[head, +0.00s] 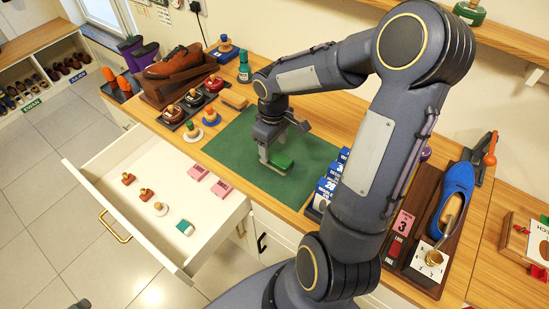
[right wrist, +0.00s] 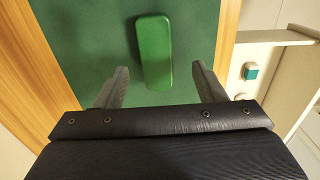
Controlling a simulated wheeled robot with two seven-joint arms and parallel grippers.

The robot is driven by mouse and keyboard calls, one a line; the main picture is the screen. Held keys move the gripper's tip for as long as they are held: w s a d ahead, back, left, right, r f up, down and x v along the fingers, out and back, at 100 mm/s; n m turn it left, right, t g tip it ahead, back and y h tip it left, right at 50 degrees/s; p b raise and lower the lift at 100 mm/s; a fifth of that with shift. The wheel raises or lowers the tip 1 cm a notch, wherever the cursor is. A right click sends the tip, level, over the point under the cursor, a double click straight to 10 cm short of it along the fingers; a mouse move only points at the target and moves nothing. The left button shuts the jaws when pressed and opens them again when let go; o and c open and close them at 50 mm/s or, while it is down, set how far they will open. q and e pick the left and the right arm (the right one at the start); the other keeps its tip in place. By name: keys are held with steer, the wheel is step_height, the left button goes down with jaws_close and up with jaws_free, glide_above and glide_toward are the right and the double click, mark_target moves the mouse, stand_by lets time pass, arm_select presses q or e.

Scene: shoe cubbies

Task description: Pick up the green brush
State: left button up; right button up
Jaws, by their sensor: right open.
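The green brush (head: 281,162) lies on the dark green mat (head: 228,140) on the wooden counter. In the right wrist view the brush (right wrist: 154,55) is a long rounded green block between and just beyond my fingertips. My right gripper (head: 272,162) points down at the brush in the head view. It also shows in the right wrist view (right wrist: 158,82), with its two fingers apart, one on each side of the brush's near end. I cannot tell whether a finger touches it. My left gripper is not in view.
An open white drawer (head: 160,223) holds small brushes and pink boxes. Blue boxes (head: 327,188) stand right of the mat, near my right arm. Shoe polish tins (head: 192,97) and a brown shoe (head: 174,62) on a wooden stand are to the left. A blue shoe (head: 453,197) is at right.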

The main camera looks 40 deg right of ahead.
mark_target(275, 156)
steer(key=f, duration=0.6)
steer(key=shift+d+p, duration=0.25)
steer(key=shift+p, duration=0.15)
steer(key=c, duration=1.1)
